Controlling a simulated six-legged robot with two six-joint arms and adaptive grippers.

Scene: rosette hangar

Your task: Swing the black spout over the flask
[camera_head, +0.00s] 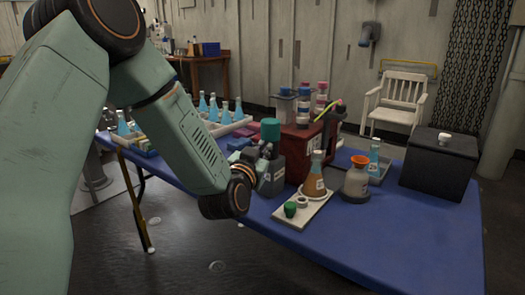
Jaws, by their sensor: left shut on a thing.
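My left arm reaches in from the left, and its dark gripper (262,158) is shut at the neck of a dark grey bottle (271,181) with a teal cap (270,129). The gripper appears shut on the black spout there, which is small and mostly hidden among the dark fingers. The flask (314,186) holds amber liquid, has a white label, and stands upright on a pale tray (304,214), to the right of the bottle. A green cap (290,209) and a white ring (303,202) lie on the same tray. My right gripper is not in view.
Blue-filled flasks stand at the back left. The blue table's (400,235) front right is clear.

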